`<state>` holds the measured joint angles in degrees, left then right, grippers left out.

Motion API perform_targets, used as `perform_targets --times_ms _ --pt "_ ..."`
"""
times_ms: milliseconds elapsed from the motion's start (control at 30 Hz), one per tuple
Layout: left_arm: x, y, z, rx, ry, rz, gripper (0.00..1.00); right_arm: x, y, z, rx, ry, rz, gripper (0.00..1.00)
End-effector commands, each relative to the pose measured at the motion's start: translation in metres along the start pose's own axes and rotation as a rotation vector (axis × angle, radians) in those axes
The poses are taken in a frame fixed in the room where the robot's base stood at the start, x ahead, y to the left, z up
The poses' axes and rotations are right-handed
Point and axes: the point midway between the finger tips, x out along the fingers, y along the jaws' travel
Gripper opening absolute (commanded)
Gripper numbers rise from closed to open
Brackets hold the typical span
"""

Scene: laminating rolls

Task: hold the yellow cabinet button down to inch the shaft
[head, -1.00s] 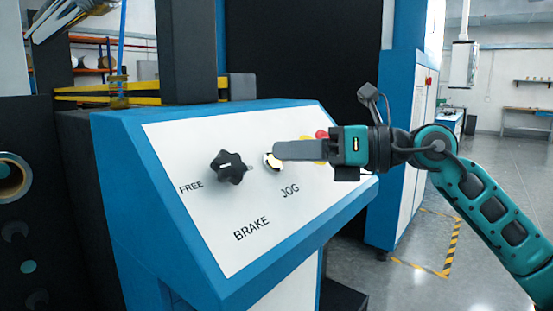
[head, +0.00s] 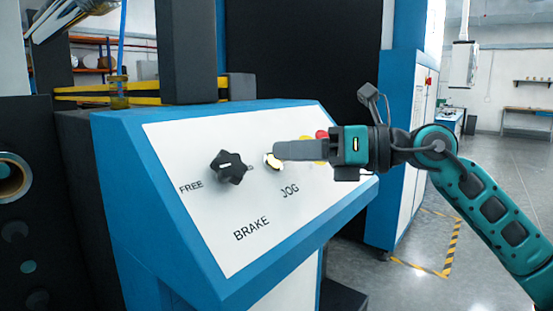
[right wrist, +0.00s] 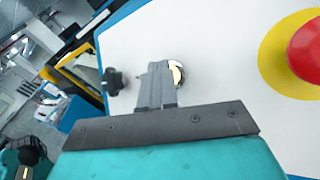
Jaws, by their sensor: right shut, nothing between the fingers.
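The cabinet button (head: 272,162), with a bright white and yellow face, sits above the word JOG on the sloping white panel. It also shows in the right wrist view (right wrist: 179,74), just right of the fingertips. My right gripper (head: 278,151) comes in from the right, its grey fingers shut with nothing between them. In the head view the fingertips overlap the button's upper right edge. The right wrist view shows the closed fingers (right wrist: 153,70) beside the button. I cannot tell whether they touch it or whether it is pressed in.
A black star knob (head: 229,167) stands left of the button, between FREE and BRAKE. A red mushroom button (right wrist: 308,45) on a yellow disc is to the right, partly hidden by my gripper in the head view. The blue cabinet (head: 150,210) frames the panel.

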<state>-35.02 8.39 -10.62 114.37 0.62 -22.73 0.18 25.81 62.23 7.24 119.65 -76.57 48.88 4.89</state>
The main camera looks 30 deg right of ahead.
Motion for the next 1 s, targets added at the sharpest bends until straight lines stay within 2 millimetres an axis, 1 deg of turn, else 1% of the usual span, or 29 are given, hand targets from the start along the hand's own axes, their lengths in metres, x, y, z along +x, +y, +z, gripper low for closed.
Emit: perform_targets --times_ms 433,767,1000 --pt "0.000 0.000 0.000 0.000 0.000 0.000 0.43 0.000 0.000 0.000 0.000 0.001 -0.001 0.00" --pt "0.002 0.000 0.004 0.000 0.000 0.000 0.43 -0.010 0.007 0.007 -0.001 0.001 -0.001 0.00" --pt "0.002 0.000 0.004 0.000 0.000 0.000 0.43 -0.011 0.008 0.008 0.000 0.000 0.000 0.00"
